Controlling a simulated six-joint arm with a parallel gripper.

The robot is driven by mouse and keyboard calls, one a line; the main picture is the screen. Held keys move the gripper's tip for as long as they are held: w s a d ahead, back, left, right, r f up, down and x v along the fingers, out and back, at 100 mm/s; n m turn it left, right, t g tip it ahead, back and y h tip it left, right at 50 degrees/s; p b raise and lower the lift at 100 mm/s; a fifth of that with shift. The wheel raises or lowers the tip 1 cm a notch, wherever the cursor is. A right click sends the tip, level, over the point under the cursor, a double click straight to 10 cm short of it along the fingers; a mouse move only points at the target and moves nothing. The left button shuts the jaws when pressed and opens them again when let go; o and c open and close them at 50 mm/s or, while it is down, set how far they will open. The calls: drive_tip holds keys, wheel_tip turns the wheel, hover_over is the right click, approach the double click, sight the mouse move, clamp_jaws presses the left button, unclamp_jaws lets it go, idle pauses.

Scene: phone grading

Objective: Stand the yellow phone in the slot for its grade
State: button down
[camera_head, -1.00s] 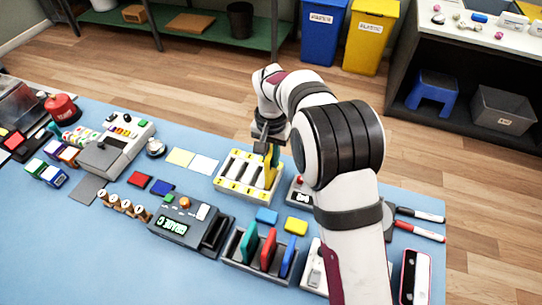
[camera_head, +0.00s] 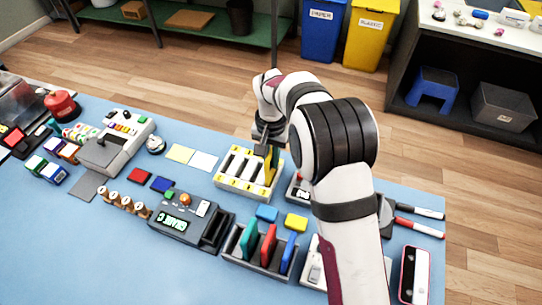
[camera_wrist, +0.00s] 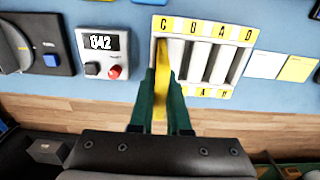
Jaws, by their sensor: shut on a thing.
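My gripper (camera_wrist: 160,100) is shut on the yellow phone (camera_wrist: 162,75), which I hold upright on edge. The phone also shows in the head view (camera_head: 271,165), at the right end of the white slotted rack (camera_head: 226,182). In the wrist view the rack (camera_wrist: 232,68) has yellow labels C, B, A, D from left to right. The phone lines up with the leftmost slot, labelled C (camera_wrist: 164,25). Its lower edge looks to be in that slot, but how deep is hidden. The grading device's display (camera_head: 174,219) reads GRADE C.
A small box with a display reading 842 (camera_wrist: 101,45) stands left of the rack in the wrist view. A dark holder with green, red and blue phones (camera_head: 262,262) stands in front of the rack. Yellow and white cards (camera_head: 203,161) lie beside it.

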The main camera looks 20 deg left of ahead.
sight(271, 152)
drive_tip(key=shift+c, duration=2.4)
unclamp_jaws()
drive_tip(key=shift+r, duration=0.75)
drive_tip(key=shift+r, duration=0.75)
drive_tip(key=shift+r, duration=0.75)
